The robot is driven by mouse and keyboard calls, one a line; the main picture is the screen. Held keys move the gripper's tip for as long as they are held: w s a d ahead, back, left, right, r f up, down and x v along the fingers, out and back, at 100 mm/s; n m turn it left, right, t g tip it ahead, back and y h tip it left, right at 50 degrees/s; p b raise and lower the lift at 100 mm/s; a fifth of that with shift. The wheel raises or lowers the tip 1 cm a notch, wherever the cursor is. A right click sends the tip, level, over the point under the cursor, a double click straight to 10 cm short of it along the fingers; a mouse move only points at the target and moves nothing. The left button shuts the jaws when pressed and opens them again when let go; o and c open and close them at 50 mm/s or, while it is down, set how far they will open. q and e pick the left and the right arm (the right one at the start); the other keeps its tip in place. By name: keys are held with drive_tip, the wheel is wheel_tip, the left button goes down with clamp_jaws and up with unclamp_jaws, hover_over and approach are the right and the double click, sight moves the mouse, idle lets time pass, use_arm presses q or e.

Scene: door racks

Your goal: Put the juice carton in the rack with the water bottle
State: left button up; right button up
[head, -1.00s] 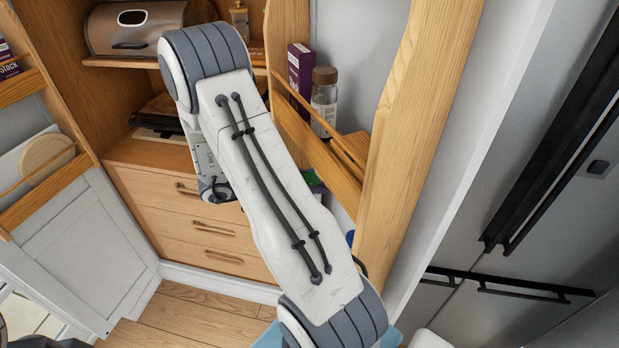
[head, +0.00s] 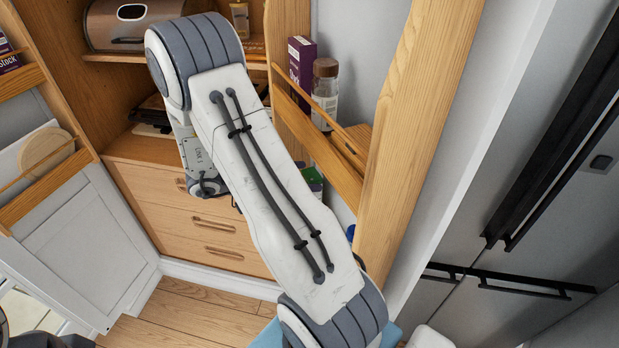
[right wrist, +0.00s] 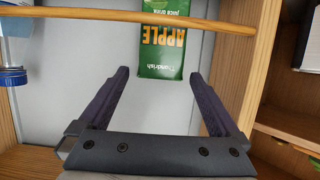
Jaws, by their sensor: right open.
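The juice carton (right wrist: 162,45) is green with a yellow "APPLE" label and appears upside down in the right wrist view, partly behind a wooden rail. In the head view a bit of green (head: 312,181) shows in the lower door rack beside my arm. My right gripper (right wrist: 159,74) is open, its two dark fingers pointing toward the carton with a gap on each side. The arm hides this gripper in the head view. A bottle with a blue cap (right wrist: 13,77), likely the water bottle, is cut off at the wrist view's left edge. My left gripper does not show.
The wooden rail (right wrist: 130,16) crosses the wrist view. The upper door rack (head: 318,148) holds a purple stock box (head: 301,64) and a brown-capped jar (head: 325,90). Drawers (head: 210,232) stand at the back left. A fridge (head: 540,215) is at right.

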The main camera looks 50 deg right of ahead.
drive_tip(key=b+v, duration=0.2)
drive_tip(key=v, duration=0.7)
drive_tip(key=shift+a, duration=0.4)
drive_tip(key=shift+w+r, duration=0.1)
drive_tip(key=shift+w, duration=0.05)
drive_tip(key=p+x, duration=0.3)
drive_tip(key=x, duration=0.9)
drive_tip(key=shift+r, duration=0.15)
drive_tip(key=shift+d, duration=0.15)
drive_tip(key=shift+w+r+b, duration=0.15)
drive_tip(key=shift+r+b, duration=0.1)
drive_tip(key=shift+b, duration=0.2)
drive_tip(key=shift+a+r, duration=0.25)
drive_tip(key=shift+r, duration=0.75)
